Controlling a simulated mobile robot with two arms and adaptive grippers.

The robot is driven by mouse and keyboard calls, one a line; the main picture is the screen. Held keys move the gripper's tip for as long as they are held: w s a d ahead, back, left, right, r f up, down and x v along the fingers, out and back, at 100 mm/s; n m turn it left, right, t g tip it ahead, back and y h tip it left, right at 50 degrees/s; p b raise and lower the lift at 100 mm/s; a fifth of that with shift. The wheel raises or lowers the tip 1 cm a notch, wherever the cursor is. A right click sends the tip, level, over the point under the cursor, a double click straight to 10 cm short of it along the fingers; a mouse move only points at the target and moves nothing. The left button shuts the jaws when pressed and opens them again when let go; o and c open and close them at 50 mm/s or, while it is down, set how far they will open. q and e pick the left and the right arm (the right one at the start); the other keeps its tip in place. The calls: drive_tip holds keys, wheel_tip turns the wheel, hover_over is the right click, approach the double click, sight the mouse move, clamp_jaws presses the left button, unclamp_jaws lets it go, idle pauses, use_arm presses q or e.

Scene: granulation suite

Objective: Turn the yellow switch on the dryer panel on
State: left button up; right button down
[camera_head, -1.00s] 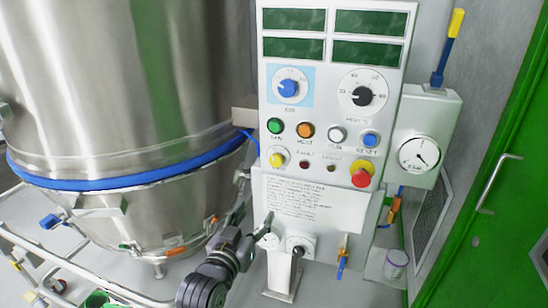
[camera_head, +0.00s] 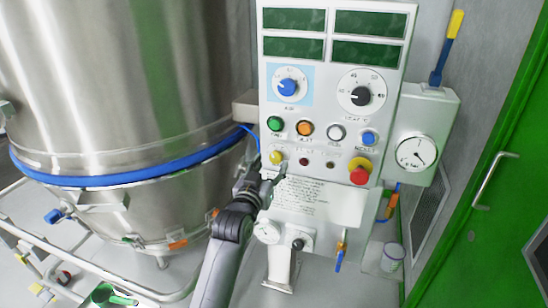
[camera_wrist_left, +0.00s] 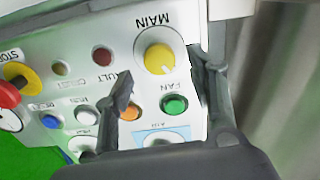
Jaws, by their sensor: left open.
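The dryer panel (camera_head: 322,112) is a white upright box with dials, buttons and dark displays. The yellow switch (camera_head: 277,158) is a small round knob at its lower left, below the green FAN button (camera_head: 275,124). In the left wrist view, where the panel appears upside down, the yellow switch (camera_wrist_left: 160,58) bears a pointer mark beside the word MAIN. My left gripper (camera_head: 268,176) is open just below the switch. In the wrist view its fingers (camera_wrist_left: 163,85) are spread with the switch roughly between them; I cannot tell whether they touch it. My right gripper is out of view.
The red emergency stop (camera_head: 359,174) and blue RESET button (camera_head: 369,138) are to the right. The orange HEAT button (camera_head: 305,129) is close to the switch. A large steel vessel (camera_head: 120,80) with a blue band stands left. A pressure gauge (camera_head: 416,151) is at right.

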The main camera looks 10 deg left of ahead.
sight(275, 159)
use_arm(q)
drive_tip(key=shift+w+d, duration=0.15)
drive_tip(key=shift+w, duration=1.65)
drive_tip(key=c, duration=1.1)
drive_tip(key=shift+c, duration=0.2)
